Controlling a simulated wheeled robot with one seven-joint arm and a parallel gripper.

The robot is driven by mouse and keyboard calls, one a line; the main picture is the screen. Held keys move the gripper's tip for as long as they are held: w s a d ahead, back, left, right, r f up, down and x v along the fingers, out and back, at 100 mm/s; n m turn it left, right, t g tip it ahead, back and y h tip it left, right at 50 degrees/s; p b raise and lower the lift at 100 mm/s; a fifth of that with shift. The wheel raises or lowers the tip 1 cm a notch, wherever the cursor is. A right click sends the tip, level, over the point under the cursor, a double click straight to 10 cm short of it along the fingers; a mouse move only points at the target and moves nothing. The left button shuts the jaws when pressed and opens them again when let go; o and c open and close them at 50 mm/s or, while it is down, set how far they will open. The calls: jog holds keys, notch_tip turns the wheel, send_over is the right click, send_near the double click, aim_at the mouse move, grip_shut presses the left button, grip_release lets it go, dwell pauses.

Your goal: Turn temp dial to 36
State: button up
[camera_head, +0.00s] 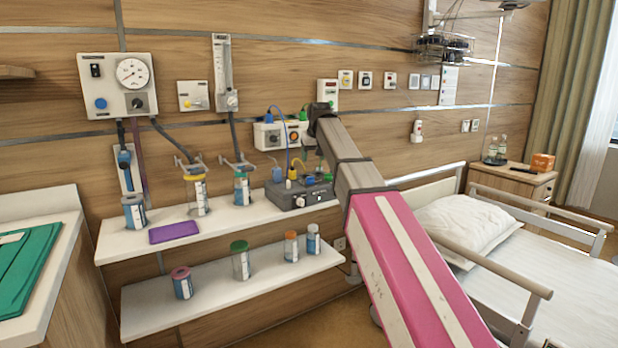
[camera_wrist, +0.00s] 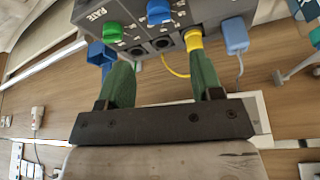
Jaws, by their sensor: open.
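A grey device box (camera_head: 300,194) stands on the upper wall shelf, with a pale round knob (camera_head: 300,202) on its front. I cannot read which control is the temp dial or its setting. In the wrist view the box (camera_wrist: 210,18) appears upside down, with "RATE" lettering, green and blue fittings, dark round sockets and a yellow plug (camera_wrist: 194,41). My gripper (camera_wrist: 160,68) is open and empty, its two green fingers apart in front of this face. I cannot tell whether they touch it. In the head view my arm hides part of the area, and the fingers are hard to make out.
A wall panel with a gauge (camera_head: 132,73) hangs at upper left. Jars and a purple tray (camera_head: 174,232) stand on the upper shelf (camera_head: 120,245); several containers stand on the lower shelf (camera_head: 150,308). Cables rise from the box. The bed (camera_head: 570,265) is at right.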

aim_at(310, 180)
jog(key=x, duration=1)
jog(key=c, duration=0.9)
